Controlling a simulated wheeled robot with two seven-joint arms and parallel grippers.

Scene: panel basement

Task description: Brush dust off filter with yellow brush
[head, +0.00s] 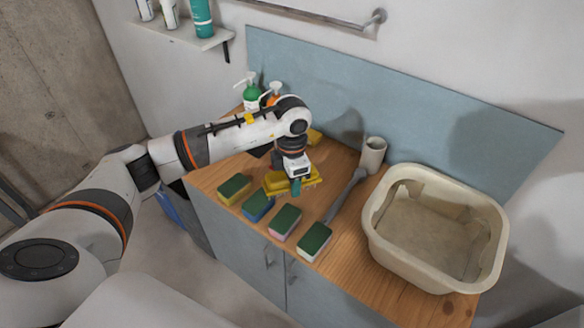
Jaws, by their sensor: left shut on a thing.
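The gripper is shut on a yellow object (274,183), which sticks out on both sides of the fingers and looks like the yellow brush. Its bristles cannot be made out, and I cannot tell whether it touches the counter. No filter can be clearly identified. My right gripper is not in view.
Several green-topped sponges (314,241) lie in front of the gripper. Bottles (251,93) stand behind my arm. The counter's front right corner (432,305) is bare.

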